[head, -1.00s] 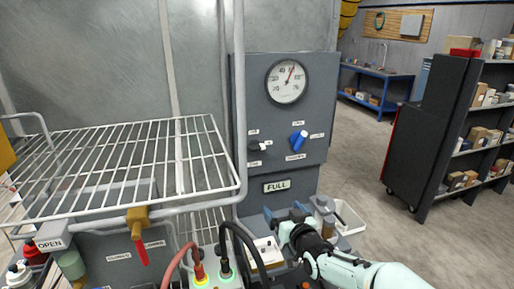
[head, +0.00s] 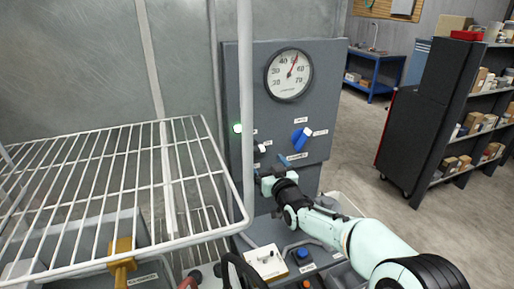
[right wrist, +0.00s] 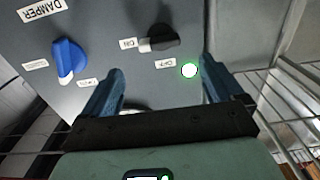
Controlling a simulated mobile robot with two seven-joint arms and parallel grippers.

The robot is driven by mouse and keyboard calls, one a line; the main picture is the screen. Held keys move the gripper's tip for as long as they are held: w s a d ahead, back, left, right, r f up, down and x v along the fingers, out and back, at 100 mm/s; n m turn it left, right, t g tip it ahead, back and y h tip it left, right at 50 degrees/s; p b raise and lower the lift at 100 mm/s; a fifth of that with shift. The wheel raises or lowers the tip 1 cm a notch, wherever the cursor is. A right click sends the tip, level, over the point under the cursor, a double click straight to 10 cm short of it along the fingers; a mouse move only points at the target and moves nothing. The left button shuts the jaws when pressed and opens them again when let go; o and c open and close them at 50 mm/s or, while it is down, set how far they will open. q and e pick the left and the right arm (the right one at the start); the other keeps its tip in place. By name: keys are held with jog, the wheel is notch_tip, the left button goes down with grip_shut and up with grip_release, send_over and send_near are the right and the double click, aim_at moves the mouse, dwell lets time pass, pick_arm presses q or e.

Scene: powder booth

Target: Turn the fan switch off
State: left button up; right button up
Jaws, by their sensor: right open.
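The fan switch appears to be the small black rotary knob (right wrist: 162,40) on the grey panel; it also shows partly in the head view (head: 262,147). In the right wrist view, which is upside down, its pale tip points at the ON label (right wrist: 127,43). The OFF label (right wrist: 165,65) is close by. A lamp glows green (right wrist: 189,70) beside it and also shows in the head view (head: 237,128). My right gripper (head: 271,166) is open and empty just below the knob, apart from it; its fingers (right wrist: 160,68) frame the knob. My left gripper is out of view.
A blue damper knob (head: 301,138) sits close to the right of the switch, under a round gauge (head: 289,74). A white wire rack (head: 110,185) and its upright post (head: 245,110) stand at the left. Open floor lies at the right.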

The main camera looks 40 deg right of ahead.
aim_at(257, 151)
jog(key=p+x, duration=0.3)
jog(key=x, duration=0.4)
jog(key=shift+w+r, duration=0.15)
jog(key=shift+w, duration=0.05)
jog(key=shift+w+d, duration=0.1)
jog(key=shift+w, duration=0.4)
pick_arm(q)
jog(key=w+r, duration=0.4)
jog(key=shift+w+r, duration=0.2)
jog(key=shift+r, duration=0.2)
pick_arm(e)
jog(key=shift+s, duration=0.1)
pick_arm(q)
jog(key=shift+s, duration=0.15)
pick_arm(e)
jog(key=shift+s, duration=0.1)
jog(key=c, duration=1)
